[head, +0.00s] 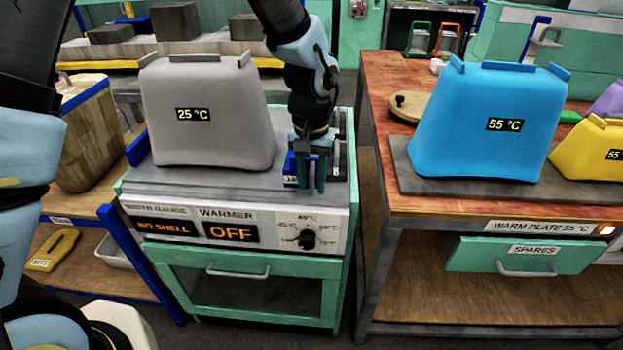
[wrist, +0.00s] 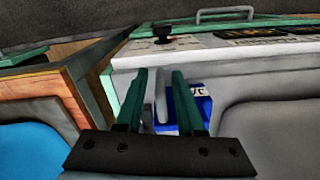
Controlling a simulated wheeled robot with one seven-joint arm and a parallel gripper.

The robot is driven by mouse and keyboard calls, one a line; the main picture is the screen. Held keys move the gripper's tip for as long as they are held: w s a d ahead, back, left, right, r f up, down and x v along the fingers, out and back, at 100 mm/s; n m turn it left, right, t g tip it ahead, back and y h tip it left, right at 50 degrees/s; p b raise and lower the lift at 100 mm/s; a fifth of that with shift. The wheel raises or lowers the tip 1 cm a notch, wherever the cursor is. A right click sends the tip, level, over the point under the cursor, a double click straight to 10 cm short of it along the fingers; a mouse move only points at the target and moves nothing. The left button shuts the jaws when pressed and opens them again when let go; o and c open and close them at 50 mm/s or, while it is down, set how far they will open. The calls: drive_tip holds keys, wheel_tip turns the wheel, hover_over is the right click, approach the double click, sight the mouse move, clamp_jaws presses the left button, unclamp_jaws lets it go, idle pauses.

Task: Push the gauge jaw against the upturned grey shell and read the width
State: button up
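The upturned grey shell (head: 205,135) sits on the left bench's top; its label reads 25 °C. The blue gauge jaw (head: 290,168) stands to the right of the shell, with a gap between them; it also shows in the wrist view (wrist: 196,103). My gripper (head: 314,185) is low over the bench, at the jaw's right side. In the wrist view my two green fingers (wrist: 156,95) are apart, with a grey upright piece (wrist: 160,95) between them. The finger partly hides the jaw. The width gauge display (head: 168,226) reads NO SHELL.
The warmer display (head: 231,233) reads OFF, beside a knob (head: 306,239). On the right bench a blue shell (head: 490,125) reads 55 °C on a dark warm plate (head: 405,180); a yellow shell (head: 590,150) stands beside it. A gap separates the benches.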

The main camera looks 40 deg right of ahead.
clamp_jaws()
drive_tip(key=w+a, duration=0.6)
drive_tip(key=shift+a+p, duration=0.15)
drive_tip(key=shift+p, duration=0.15)
drive_tip(key=shift+w, duration=0.1)
drive_tip(key=shift+o, duration=1)
unclamp_jaws()
drive_tip(key=shift+r, duration=0.1)
wheel_tip(320, 180, up, 11)
drive_tip(key=b, duration=0.1)
drive_tip(key=shift+f, duration=0.2)
